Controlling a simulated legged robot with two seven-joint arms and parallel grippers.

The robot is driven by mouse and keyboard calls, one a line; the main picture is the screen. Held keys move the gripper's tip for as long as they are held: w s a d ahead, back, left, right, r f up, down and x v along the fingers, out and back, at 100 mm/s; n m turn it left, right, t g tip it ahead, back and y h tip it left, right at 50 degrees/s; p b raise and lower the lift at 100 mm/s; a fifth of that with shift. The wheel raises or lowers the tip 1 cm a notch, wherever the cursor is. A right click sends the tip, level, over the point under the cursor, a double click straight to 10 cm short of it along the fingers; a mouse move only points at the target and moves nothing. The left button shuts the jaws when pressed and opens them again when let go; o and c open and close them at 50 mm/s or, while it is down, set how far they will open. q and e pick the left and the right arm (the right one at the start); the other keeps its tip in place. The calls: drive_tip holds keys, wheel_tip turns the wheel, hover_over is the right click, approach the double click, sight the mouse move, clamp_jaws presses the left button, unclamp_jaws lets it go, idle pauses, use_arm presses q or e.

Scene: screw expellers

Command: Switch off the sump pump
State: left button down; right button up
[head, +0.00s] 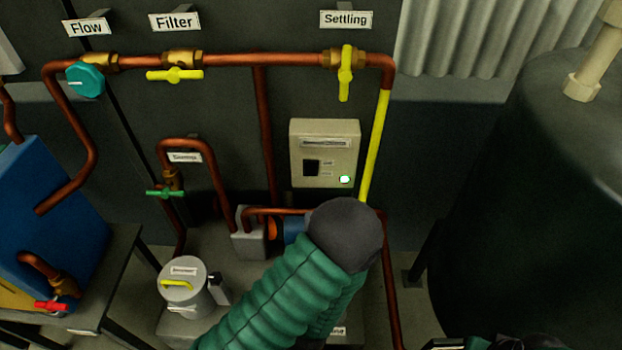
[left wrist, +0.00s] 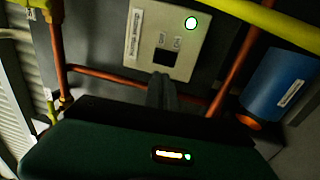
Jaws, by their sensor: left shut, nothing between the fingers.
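A beige control box (head: 322,135) hangs on the dark wall, with a black switch (head: 311,168) and a lit green lamp (head: 344,179). The box (left wrist: 145,35), switch (left wrist: 164,57) and bright lamp (left wrist: 191,23) also show in the left wrist view. My left gripper (left wrist: 162,78) is shut and empty, its fingertips just beside the switch in that picture; I cannot tell whether they touch it. In the head view my left arm hides the gripper. A blue pump motor (head: 294,229) lies below the box, partly behind my arm; a blue cylinder (left wrist: 278,85) shows in the wrist view.
Copper pipes (head: 230,59) run around the box, and a yellow pipe (head: 375,145) passes close on its right. Yellow-handled valves (head: 175,75) sit above. A grey canister (head: 183,285) stands lower left; a large dark tank (head: 530,190) fills the right.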

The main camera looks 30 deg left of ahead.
sight(311, 167)
use_arm(q)
drive_tip(key=shift+w, duration=0.1)
